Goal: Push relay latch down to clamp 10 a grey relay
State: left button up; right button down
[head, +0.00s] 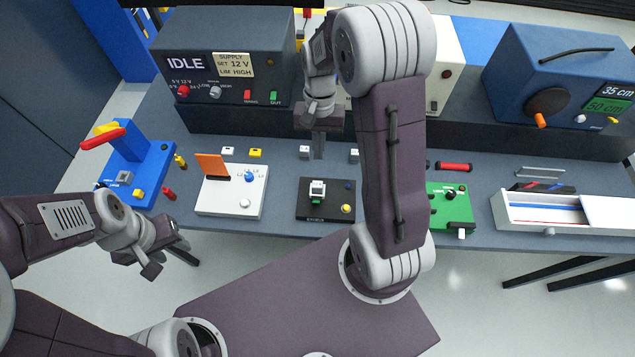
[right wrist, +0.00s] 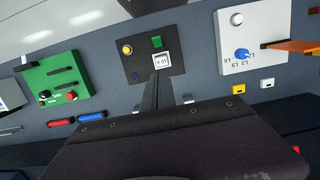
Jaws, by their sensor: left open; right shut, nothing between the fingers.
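A black board (head: 314,212) lies on the table in the middle of the head view. A small pale grey relay (head: 317,188) sits on it, and its "10 A" label shows in the right wrist view (right wrist: 161,60). A green square (right wrist: 156,42) is beside the relay. I cannot make out the latch as a separate part or its position. My right gripper (head: 318,150) is shut and empty, pointing down behind the board. In the right wrist view its fingertips (right wrist: 161,76) appear close to the relay's edge; contact is unclear. My left gripper (head: 164,258) is open and empty, off the table's front edge.
A white board with an orange flap (head: 211,165) stands left of the black board. A green board (head: 450,206) is to the right. Small blocks lie behind the boards. A power supply (head: 230,70) and a blue box (head: 555,75) stand along the back.

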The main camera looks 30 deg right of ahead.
jog(key=p, duration=0.1)
send_near(317, 201)
jog(key=w+f, duration=0.1)
jog(key=w+d+f, duration=0.1)
jog(key=f, duration=0.1)
jog(key=shift+w+d+f, duration=0.2)
jog(key=shift+w, duration=0.2)
jog(key=shift+s+a+f+p, duration=0.25)
jog(key=shift+s+a+f, duration=0.1)
jog(key=shift+s+f, duration=0.2)
jog(key=shift+s+a+f+p, duration=0.25)
jog(key=shift+s+a+f, duration=0.1)
jog(key=shift+s+f, duration=0.25)
jog(key=shift+s+a+f, duration=0.2)
jog(key=shift+s+f, duration=0.05)
jog(key=shift+s, duration=0.1)
jog(key=shift+w, duration=0.1)
